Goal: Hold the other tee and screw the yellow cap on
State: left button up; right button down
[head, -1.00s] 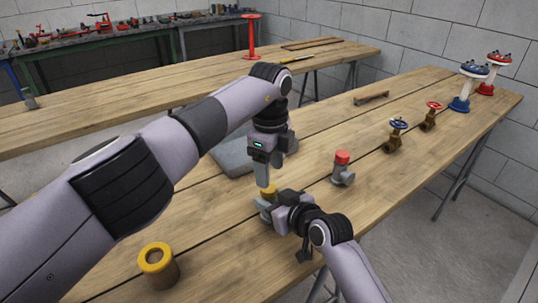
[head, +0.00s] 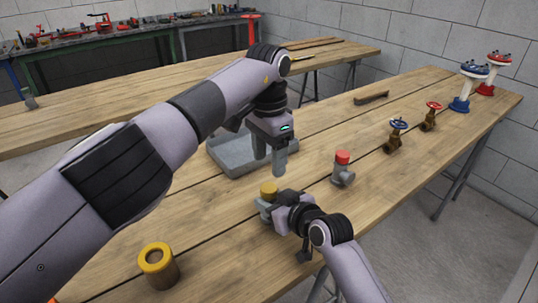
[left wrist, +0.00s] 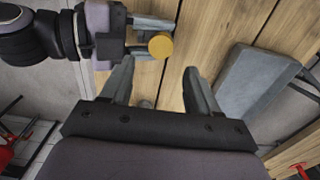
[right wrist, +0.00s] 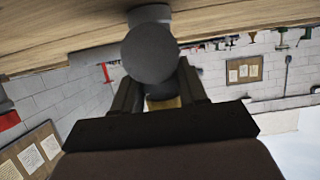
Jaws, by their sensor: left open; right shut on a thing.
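The grey tee (head: 264,205) stands on the front table with the yellow cap (head: 269,188) on its top. My right gripper (head: 275,207) is shut on the tee from the right. In the right wrist view the tee's round grey end (right wrist: 150,54) fills the space between the fingers. My left gripper (head: 273,165) is open and empty, above the cap and apart from it. In the left wrist view the yellow cap (left wrist: 161,45) lies beyond the fingers, near the left one. A second grey tee (head: 343,175) with a red cap (head: 342,157) stands to the right.
A grey tray (head: 235,165) lies behind my left gripper. A brown cylinder with a yellow rim (head: 157,262) stands at the front left. Brass valves with blue (head: 397,128) and red (head: 432,108) handwheels stand farther right. Bare table lies between the red-capped tee and the valves.

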aim_at(269, 187)
jog(key=shift+r, duration=0.15)
pick_arm(q)
jog(key=shift+f, duration=4)
jog(key=c, duration=1.1)
jog(key=o, duration=1.2)
jog(key=shift+d, duration=0.1)
